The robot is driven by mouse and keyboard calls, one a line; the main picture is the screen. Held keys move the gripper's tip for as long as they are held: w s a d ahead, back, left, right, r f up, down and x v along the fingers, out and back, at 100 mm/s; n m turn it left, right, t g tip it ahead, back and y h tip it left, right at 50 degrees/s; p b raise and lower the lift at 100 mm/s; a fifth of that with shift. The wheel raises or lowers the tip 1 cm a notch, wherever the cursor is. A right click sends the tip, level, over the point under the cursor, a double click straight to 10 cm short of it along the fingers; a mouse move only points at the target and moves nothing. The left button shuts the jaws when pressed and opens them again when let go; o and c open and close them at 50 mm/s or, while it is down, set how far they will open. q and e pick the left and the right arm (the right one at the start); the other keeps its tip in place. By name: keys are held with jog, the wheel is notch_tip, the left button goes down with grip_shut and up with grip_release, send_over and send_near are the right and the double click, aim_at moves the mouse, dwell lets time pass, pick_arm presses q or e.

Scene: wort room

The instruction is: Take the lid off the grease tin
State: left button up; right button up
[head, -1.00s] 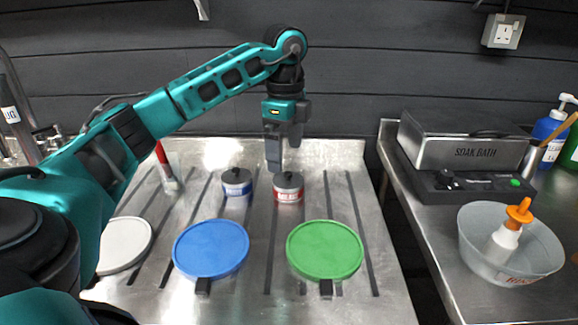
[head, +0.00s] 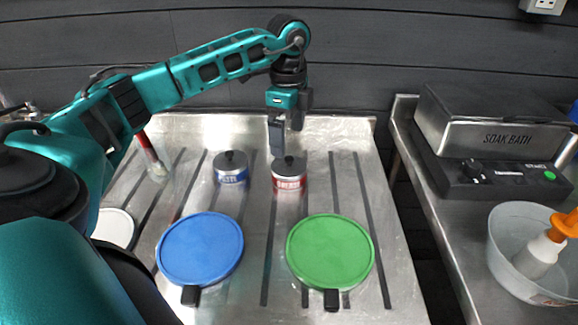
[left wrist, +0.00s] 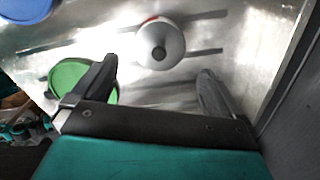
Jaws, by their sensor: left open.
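Two small tins with dark grey, knobbed lids stand on the grooved steel drainboard in the head view. One has a red label band (head: 289,183), the other a blue band (head: 231,177). The lettering is too small to read, so I cannot tell which is the grease tin. Both lids are on. My left gripper (head: 286,142) is open and empty, pointing down just above and behind the red-banded tin. In the left wrist view the red-banded tin's lid and dark knob (left wrist: 159,53) lie ahead of the spread fingers (left wrist: 155,85), apart from them.
A blue round lid-like disc (head: 200,250) and a green one (head: 330,252) with black tabs lie in front of the tins. A white disc (head: 113,228) and red-handled brush (head: 152,156) are at left. The soak bath (head: 490,120) and clear bowl (head: 505,250) stand on the right counter.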

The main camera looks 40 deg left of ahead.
aim_at(289, 158)
pick_arm(q)
notch_tip(289, 158, down, 6)
jog(key=shift+d+f, duration=0.1)
jog(key=shift+f, duration=0.15)
jog(key=c, duration=0.8)
jog(key=shift+r, duration=0.2)
